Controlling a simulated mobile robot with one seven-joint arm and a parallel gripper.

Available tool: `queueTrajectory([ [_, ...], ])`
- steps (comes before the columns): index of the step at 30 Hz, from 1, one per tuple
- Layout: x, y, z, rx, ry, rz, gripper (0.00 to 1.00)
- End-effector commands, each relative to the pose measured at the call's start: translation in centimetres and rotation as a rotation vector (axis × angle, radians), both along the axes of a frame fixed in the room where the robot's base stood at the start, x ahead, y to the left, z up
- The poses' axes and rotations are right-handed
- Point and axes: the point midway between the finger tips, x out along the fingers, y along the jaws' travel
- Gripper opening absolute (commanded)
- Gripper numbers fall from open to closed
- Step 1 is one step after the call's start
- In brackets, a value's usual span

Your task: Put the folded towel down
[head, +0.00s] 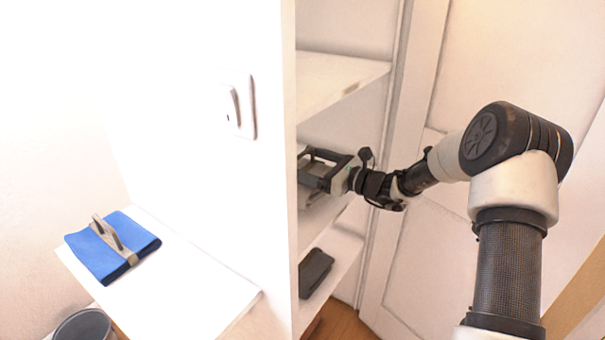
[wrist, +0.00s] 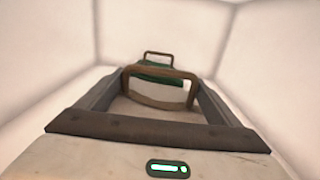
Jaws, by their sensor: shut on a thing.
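My gripper (head: 308,168) reaches left into a white shelf compartment, and its front end is partly hidden behind the upright panel in the head view. In the wrist view, my gripper (wrist: 160,84) is shut on a green and white item with a brown arched handle (wrist: 162,74), apparently the folded towel. The head view does not show this item; the panel hides it. I cannot tell whether its underside touches the shelf. A second thin brown arch (wrist: 158,54) shows just behind it; I cannot tell whether it belongs to the same item.
A blue folded cloth (head: 112,258) with a grey-tan handle lies on a white ledge (head: 215,295) at left. A grey bin (head: 84,326) stands below. A dark object (head: 315,271) lies on the lower shelf. The upright panel (head: 289,160) and upper shelf (head: 335,80) bound the compartment closely.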

Motion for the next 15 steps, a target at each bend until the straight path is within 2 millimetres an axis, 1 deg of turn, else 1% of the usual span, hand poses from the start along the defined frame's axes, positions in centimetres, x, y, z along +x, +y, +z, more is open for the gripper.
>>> queueTrajectory([
  [1, 0.0, 0.0, -1.0, 0.001, 0.002, 0.000, 0.39],
  [3, 0.0, 0.0, -2.1, 0.002, 0.002, -0.001, 0.39],
  [5, 0.0, 0.0, -2.7, 0.001, 0.002, -0.001, 0.39],
  [12, 0.0, 0.0, -2.7, 0.000, -0.001, -0.001, 0.39],
  [15, 0.0, 0.0, -3.0, 0.000, 0.000, -0.001, 0.39],
])
